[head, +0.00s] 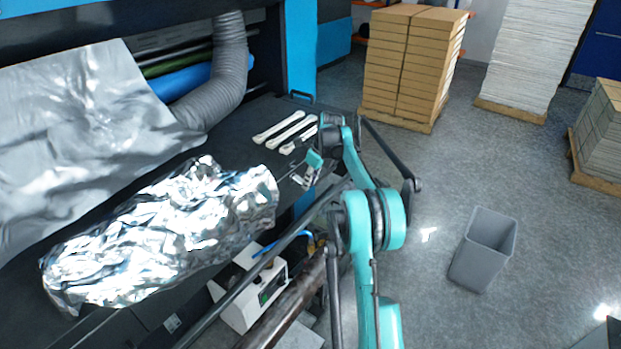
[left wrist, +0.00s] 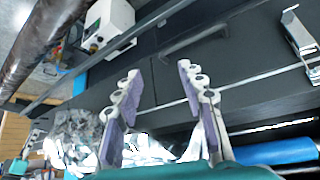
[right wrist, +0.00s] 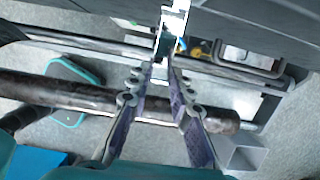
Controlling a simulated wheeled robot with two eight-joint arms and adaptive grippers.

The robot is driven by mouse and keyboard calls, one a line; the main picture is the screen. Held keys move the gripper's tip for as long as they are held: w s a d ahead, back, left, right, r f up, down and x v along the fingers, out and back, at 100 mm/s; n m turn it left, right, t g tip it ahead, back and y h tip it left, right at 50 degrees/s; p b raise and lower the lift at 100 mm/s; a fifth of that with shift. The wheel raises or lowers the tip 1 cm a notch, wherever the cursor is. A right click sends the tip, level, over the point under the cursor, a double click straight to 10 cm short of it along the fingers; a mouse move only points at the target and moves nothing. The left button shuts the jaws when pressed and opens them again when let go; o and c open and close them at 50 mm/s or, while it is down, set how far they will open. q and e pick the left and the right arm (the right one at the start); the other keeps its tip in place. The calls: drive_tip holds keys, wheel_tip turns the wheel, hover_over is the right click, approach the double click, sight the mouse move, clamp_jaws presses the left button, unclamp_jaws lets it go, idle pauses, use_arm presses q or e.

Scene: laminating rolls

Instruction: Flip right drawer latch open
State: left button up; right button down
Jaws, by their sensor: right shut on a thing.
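The right drawer latch (right wrist: 173,25) is a bright metal piece on the dark drawer front, at the top middle of the right wrist view. My right gripper (right wrist: 160,67) is shut on its lower end, with the fingertips on either side. In the head view my right gripper (head: 306,176) is at the right end of the dark bench, and the latch is too small there to tell its angle. My left gripper (left wrist: 157,75) is open and empty in front of a dark drawer front. Another metal latch (left wrist: 300,35) shows to its right. The left gripper is outside the head view.
Crumpled foil (head: 170,235) lies on the bench, with several white tools (head: 285,130) behind my right gripper. A dark roller (right wrist: 75,95) and a rail run below the latch. A white device (head: 250,290) stands below the bench edge. A grey bin (head: 483,250) stands on open floor.

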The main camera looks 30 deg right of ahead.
drive_tip(key=shift+w+r+g+h+p, duration=0.15)
drive_tip(key=shift+r+g+h+p, duration=0.2)
drive_tip(key=shift+g+p, duration=0.4)
drive_tip(key=c, duration=1.4)
unclamp_jaws()
drive_tip(key=shift+o, duration=0.2)
drive_tip(key=shift+r, duration=0.15)
wheel_tip(320, 180, up, 12)
drive_tip(key=s, duration=0.1)
drive_tip(key=shift+s+d+f, duration=0.2)
drive_tip(key=shift+s+d, duration=0.1)
drive_tip(key=shift+s, duration=0.05)
